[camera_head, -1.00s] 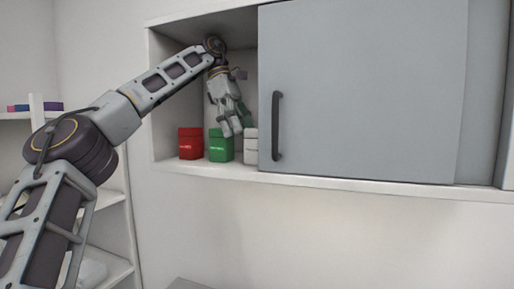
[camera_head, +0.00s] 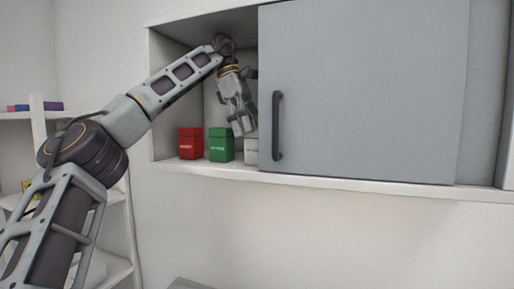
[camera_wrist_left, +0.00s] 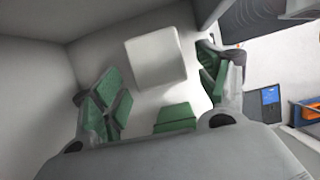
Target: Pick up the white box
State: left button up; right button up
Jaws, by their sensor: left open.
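The white box (camera_head: 251,151) stands on the cabinet shelf, partly hidden by the edge of the grey sliding door. In the left wrist view the white box (camera_wrist_left: 156,59) lies beyond and between the two spread fingers. My left gripper (camera_head: 243,126) is open and points down into the cabinet opening, just above the white box, with nothing held. Its green-padded fingers (camera_wrist_left: 163,92) show on either side in the wrist view. My right gripper is not in view.
A green box (camera_head: 221,145) stands left of the white box, and a red box (camera_head: 190,143) further left. The sliding door (camera_head: 360,90) with its dark handle (camera_head: 277,126) covers the cabinet's right side, close to the gripper. A white shelf rack (camera_head: 38,116) stands at left.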

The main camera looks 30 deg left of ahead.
pick_arm(q)
jog(key=shift+w+d, duration=0.2)
jog(key=shift+d, duration=0.7)
jog(key=shift+d+f, duration=0.2)
jog(key=shift+f, duration=0.35)
jog(key=c, duration=1.2)
jog(key=shift+r, duration=0.3)
jog(key=shift+r, duration=0.5)
jog(key=s, duration=1.2)
jog(key=s+d, duration=0.1)
jog(key=s, duration=0.5)
jog(key=shift+b, duration=0.3)
